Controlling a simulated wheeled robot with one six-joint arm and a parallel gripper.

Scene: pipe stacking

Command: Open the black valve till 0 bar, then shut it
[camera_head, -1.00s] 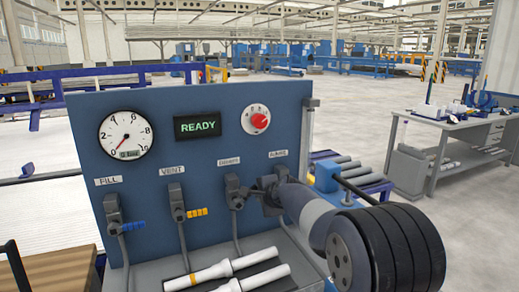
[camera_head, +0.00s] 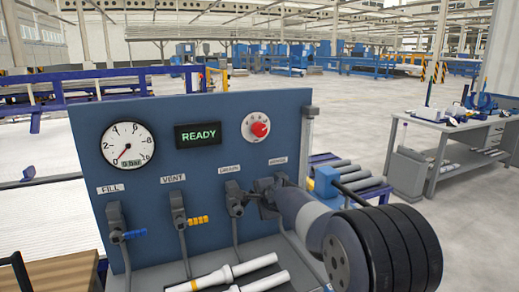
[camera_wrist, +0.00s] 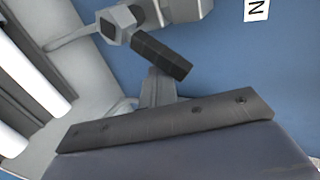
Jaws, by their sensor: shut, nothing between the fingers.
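The black valve (camera_head: 234,192) is the third along the blue panel, and its black handle (camera_wrist: 162,57) shows at the top middle of the wrist view, tilted down to the right. My gripper (camera_head: 264,194) is just right of this valve in the head view, in front of the panel, and partly covers the area below the fourth label. In the wrist view my gripper (camera_wrist: 157,90) is shut and empty, with its tip close below the handle. I cannot tell if they touch.
The display (camera_head: 198,134) says READY, beside a red knob (camera_head: 259,129). Valves with blue (camera_head: 134,234) and yellow (camera_head: 198,220) handles stand to the left. White pipes (camera_head: 230,276) lie below the panel. A workbench (camera_head: 465,130) stands at the right.

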